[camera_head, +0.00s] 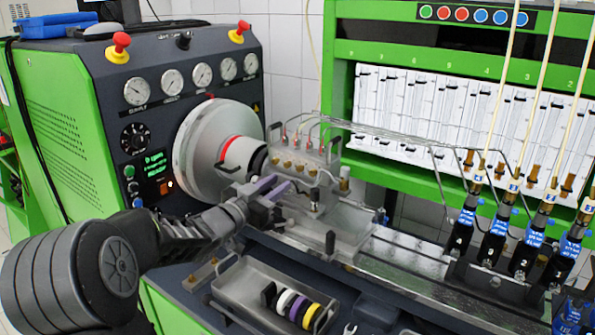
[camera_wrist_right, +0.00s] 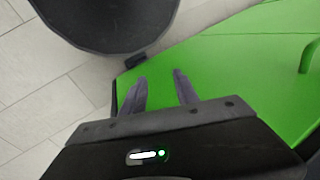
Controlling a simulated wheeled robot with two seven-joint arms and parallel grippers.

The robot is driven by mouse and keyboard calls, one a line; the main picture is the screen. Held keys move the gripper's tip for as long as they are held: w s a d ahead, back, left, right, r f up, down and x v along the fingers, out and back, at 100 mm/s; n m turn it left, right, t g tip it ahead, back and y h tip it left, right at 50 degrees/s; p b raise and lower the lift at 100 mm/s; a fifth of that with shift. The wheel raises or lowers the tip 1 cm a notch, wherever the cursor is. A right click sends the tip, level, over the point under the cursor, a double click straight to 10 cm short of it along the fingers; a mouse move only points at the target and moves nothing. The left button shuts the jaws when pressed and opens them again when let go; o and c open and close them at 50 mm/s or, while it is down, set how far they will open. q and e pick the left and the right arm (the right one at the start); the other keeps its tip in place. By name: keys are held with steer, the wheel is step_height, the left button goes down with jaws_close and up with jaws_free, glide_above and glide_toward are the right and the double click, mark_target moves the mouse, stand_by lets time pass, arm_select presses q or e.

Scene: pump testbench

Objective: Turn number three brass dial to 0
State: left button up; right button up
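A row of small brass dials (camera_head: 294,166) sits on the metal pump block (camera_head: 312,155) in the middle of the head view. Their numbers are too small to read, so I cannot tell which is number three. My left gripper (camera_head: 281,183) reaches in from the left, with its purple-grey fingers just below and in front of the brass dials. The fingers look apart, with nothing seen between them; whether they touch the block is unclear. My right gripper (camera_wrist_right: 160,80) shows in the right wrist view, open and empty above a green surface.
A large silver drive wheel (camera_head: 205,150) stands left of the block. Thin metal pipes (camera_head: 390,135) run right to blue-labelled injectors (camera_head: 462,220). A metal tray (camera_head: 245,285) with coloured rings lies below. Gauges and red knobs line the dark panel behind.

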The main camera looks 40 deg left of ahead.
mark_target(298, 170)
arm_select(q)
steer(key=shift+w+a+p, duration=0.15)
steer(key=shift+w+p, duration=0.95)
steer(key=shift+w, duration=2.9)
steer(key=shift+c, duration=0.3)
jaws_close()
